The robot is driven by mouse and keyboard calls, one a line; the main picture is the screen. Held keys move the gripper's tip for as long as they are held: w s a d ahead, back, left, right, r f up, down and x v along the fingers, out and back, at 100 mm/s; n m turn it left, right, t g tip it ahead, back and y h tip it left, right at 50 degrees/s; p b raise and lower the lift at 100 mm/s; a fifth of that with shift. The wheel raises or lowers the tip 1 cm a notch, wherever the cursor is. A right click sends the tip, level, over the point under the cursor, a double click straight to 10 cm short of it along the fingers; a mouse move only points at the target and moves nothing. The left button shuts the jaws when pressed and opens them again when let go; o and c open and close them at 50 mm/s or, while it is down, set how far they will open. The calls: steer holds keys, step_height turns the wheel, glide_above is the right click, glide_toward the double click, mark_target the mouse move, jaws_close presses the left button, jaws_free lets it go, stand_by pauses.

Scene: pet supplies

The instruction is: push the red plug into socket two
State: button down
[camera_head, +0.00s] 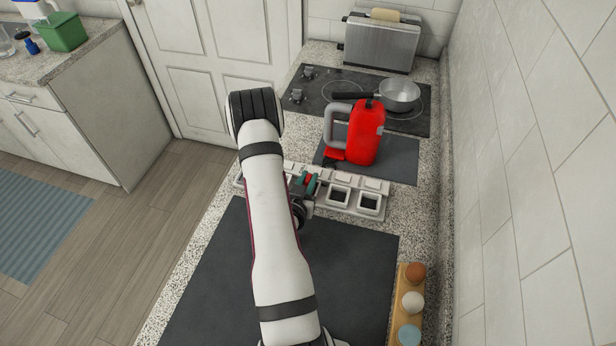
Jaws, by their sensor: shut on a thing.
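A white socket strip (378,212) lies across the counter, with dark square openings in raised frames. Two openings show to the right of my gripper; my arm covers part of the strip's left side, and I cannot read any socket numbers. My gripper (307,184) is over the strip, left of these two openings, and is shut on the red plug (309,178), of which only a small red patch shows beside teal. I cannot tell whether the plug is above a socket, touching it or inside it.
A red jug-like vessel (367,133) with a grey handle stands on a dark mat just behind the strip. Behind it are a hob with a pan (399,95) and a toaster (381,42). A wooden holder (402,290) with round items stands front right.

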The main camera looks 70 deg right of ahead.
steer(key=shift+f, duration=0.2)
steer(key=c, duration=0.7)
jaws_free()
steer(key=shift+c, duration=0.2)
steer(key=shift+a, duration=0.1)
